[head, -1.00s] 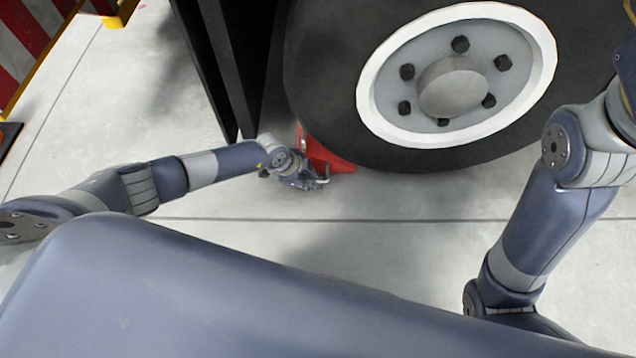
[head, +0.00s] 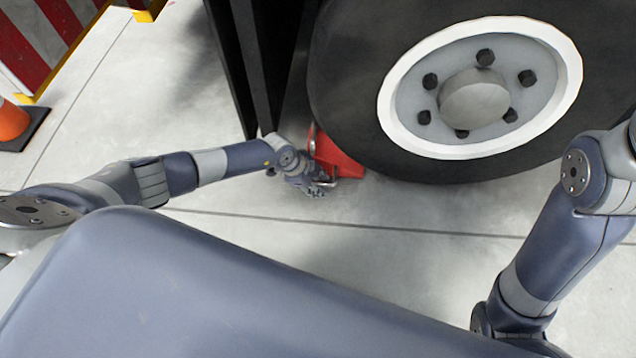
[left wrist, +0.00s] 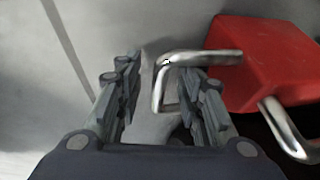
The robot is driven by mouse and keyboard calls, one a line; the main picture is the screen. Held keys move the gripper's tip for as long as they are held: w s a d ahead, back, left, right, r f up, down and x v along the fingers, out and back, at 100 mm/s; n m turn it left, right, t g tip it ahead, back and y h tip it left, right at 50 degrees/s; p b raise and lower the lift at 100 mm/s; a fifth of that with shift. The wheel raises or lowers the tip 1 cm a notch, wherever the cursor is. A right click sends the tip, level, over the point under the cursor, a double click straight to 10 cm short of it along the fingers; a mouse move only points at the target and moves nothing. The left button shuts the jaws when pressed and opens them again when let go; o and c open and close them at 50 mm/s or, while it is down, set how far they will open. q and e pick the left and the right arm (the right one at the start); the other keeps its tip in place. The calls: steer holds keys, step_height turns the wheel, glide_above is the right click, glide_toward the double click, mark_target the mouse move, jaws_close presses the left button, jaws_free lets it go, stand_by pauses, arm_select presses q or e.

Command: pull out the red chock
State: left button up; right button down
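The red chock (head: 340,160) lies on the floor against the lower left of the big black tyre (head: 345,120). In the left wrist view the chock (left wrist: 268,60) is at the upper right, with a bent metal handle (left wrist: 190,58) reaching out toward my fingers. My left gripper (head: 318,184) is beside the chock, low over the floor. In the left wrist view my left gripper (left wrist: 160,95) is open, with the end bar of the handle between its spread fingers. The handle passes over the right finger; contact is unclear. My right arm shows at the right, but its gripper is out of view.
Dark upright panels (head: 262,70) stand just left of the tyre, close behind my left forearm. An orange cone (head: 12,122) and a red-and-white striped barrier (head: 45,35) are at the far left. The concrete floor (head: 400,210) in front of the wheel is clear.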

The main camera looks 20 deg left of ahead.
arm_select(q)
steer(key=shift+r, duration=0.1)
steer(key=v, duration=1.1)
steer(key=shift+s+a+r, duration=0.2)
steer(key=shift+r, duration=0.1)
